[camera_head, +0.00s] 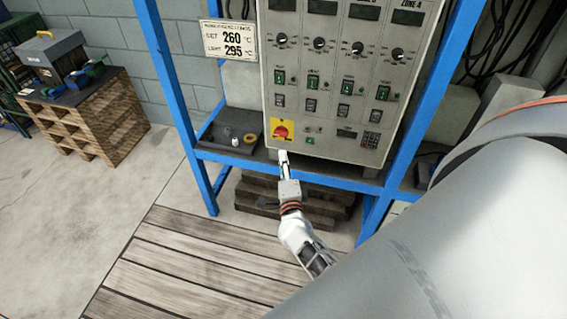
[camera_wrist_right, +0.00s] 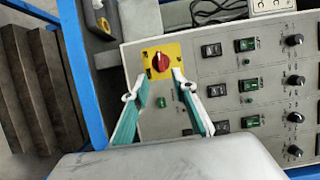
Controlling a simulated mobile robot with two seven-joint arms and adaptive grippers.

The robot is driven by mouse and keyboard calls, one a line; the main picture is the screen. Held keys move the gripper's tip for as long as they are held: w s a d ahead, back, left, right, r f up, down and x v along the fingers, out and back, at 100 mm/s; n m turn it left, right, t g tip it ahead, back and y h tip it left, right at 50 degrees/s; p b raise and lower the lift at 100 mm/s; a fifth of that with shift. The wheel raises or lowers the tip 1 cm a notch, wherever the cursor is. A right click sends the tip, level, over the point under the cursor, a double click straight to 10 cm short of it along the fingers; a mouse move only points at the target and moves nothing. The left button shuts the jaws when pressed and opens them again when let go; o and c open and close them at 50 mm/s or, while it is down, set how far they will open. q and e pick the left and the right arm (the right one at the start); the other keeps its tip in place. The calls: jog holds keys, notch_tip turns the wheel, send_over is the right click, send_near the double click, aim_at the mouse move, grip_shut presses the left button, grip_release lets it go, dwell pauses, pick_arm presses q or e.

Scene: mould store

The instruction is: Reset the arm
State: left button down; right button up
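My right gripper (camera_head: 283,156) is in front of the lower left of a grey control panel (camera_head: 300,98), its tip just below a yellow plate with a red rotary switch (camera_head: 281,131). In the right wrist view the gripper (camera_wrist_right: 164,76) has its two fingers apart, with nothing between them. There the red switch (camera_wrist_right: 161,62) shows just beyond the fingertips, roughly between them. I see no contact with the panel, but the remaining distance is hard to judge. My left gripper is not in view.
The panel sits in a blue frame (camera_head: 168,75) with a grey shelf (camera_head: 330,172) below it. Small parts lie on the shelf's left. A sign (camera_head: 229,40) reads 260 and 295. A wooden crate stack (camera_head: 92,122) stands left. The floor between is clear.

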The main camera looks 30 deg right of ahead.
dwell(0.4)
jog(key=s+a+f+n+g+y, duration=0.2)
jog(key=s+a+n, duration=0.3)
jog(key=s+n, duration=0.3)
jog(key=s+a+f+n+g+y, duration=0.1)
jog(key=s+a+f+n+y, duration=0.3)
jog(key=s+n, duration=0.3)
jog(key=s+a+f+n+g+y, duration=0.2)
jog(key=s+a+f+n+y, duration=0.2)
jog(key=s+n, duration=0.4)
jog(key=a+f+n, duration=0.1)
jog(key=a+n, duration=0.1)
jog(key=n, duration=0.2)
jog(key=shift+s+a+g, duration=0.15)
jog(key=shift+s+g, duration=0.15)
jog(key=shift+s, duration=0.05)
